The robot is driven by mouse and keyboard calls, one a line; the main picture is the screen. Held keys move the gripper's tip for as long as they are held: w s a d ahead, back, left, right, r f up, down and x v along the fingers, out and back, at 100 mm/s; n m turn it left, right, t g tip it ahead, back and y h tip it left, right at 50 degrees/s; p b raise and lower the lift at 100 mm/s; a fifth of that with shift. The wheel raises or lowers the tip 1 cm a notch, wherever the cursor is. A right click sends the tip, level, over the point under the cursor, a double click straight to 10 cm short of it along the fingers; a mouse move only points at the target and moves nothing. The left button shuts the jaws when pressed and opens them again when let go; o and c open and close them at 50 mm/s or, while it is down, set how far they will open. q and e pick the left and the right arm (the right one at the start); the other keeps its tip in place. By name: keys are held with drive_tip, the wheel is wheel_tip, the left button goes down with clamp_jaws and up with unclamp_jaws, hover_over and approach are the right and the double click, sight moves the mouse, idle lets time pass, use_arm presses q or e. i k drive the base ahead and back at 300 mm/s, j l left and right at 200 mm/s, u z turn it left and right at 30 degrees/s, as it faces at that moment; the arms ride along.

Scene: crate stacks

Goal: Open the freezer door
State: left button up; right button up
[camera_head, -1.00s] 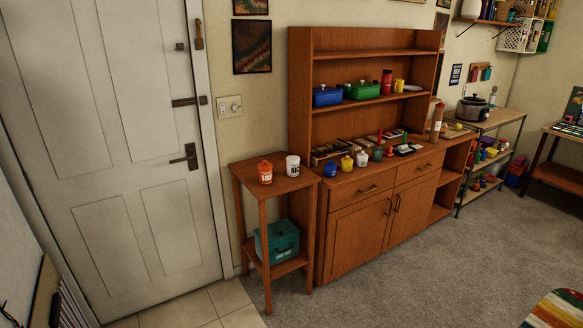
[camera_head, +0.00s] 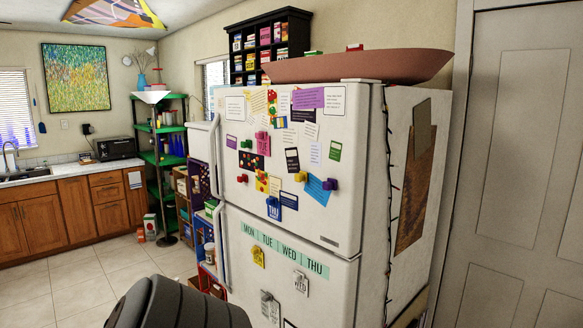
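A white fridge stands in the middle of the head view. Its upper door, the freezer door (camera_head: 322,208), looks shut and is covered with magnets, notes and papers. A white vertical handle (camera_head: 217,160) runs along the left edge of that door. The lower door (camera_head: 325,284) also looks shut and carries a weekday strip, with its own handle on the left edge. Neither of my grippers is in view. A dark, rounded part at the bottom edge looks like part of my own arm and hides some of the floor and lower fridge.
A long reddish-brown tray-like object (camera_head: 360,68) lies on top of the fridge. Crates (camera_head: 205,240) with goods stand close by its left side, beside a green shelf (camera_head: 172,155). A white door (camera_head: 515,150) is at the right. Tiled floor (camera_head: 100,268) is open at left.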

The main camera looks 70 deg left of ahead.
sight(319, 130)
drive_tip(key=u, duration=2.5)
drive_tip(key=i+j+u, duration=0.1)
drive_tip(key=u, duration=0.25)
drive_tip(key=i+j+u, duration=0.1)
drive_tip(key=u, duration=0.3)
